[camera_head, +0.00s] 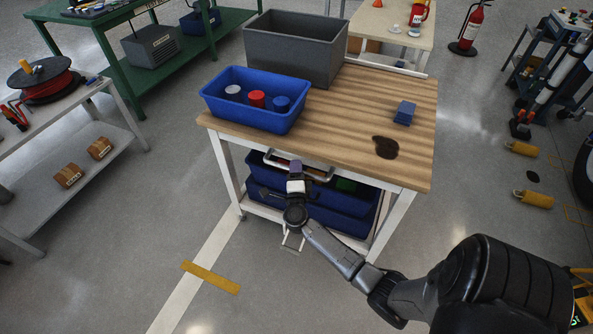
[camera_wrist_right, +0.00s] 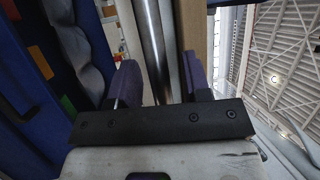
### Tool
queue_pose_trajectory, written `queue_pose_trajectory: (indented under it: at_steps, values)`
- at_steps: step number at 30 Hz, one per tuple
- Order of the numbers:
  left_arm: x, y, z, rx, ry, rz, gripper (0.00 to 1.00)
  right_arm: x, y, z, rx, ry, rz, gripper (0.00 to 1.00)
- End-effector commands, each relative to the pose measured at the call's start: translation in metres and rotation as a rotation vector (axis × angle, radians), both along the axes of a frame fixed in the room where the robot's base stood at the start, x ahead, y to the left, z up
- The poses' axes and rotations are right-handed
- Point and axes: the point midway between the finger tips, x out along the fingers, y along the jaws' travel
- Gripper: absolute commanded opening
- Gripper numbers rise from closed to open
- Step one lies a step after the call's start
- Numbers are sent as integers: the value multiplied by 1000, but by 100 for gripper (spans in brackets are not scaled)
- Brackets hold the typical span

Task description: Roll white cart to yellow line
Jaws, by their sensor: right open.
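The white cart (camera_head: 402,222) has a wooden top (camera_head: 340,110), white legs and a metal handle (camera_head: 318,177) on its near side. My right gripper (camera_head: 295,172) is at this handle. In the right wrist view the handle bar (camera_wrist_right: 152,45) runs between the two open fingers of my right gripper (camera_wrist_right: 160,82), not visibly clamped. A short yellow line (camera_head: 211,277) lies on the floor at the lower left, across a long white stripe. My left gripper is not in view.
On the cart stand a blue bin (camera_head: 253,116) with cups, a grey crate (camera_head: 290,55) and a small blue block (camera_head: 404,112). Blue bins sit on its lower shelf. A grey shelf cart (camera_head: 75,170) stands left. Floor around the yellow line is clear.

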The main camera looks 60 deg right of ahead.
Motion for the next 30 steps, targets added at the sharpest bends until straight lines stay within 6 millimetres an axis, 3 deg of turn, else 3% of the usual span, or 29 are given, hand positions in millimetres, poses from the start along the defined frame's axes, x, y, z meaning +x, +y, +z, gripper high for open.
queue_pose_trajectory:
  at_steps: [2,16,30]
  values:
    - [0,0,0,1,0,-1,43,0,0,0,0,0,0,44]
    - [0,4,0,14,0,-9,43,0,0,0,1,0,0,0]
    - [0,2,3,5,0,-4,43,-1,3,0,2,0,0,0]
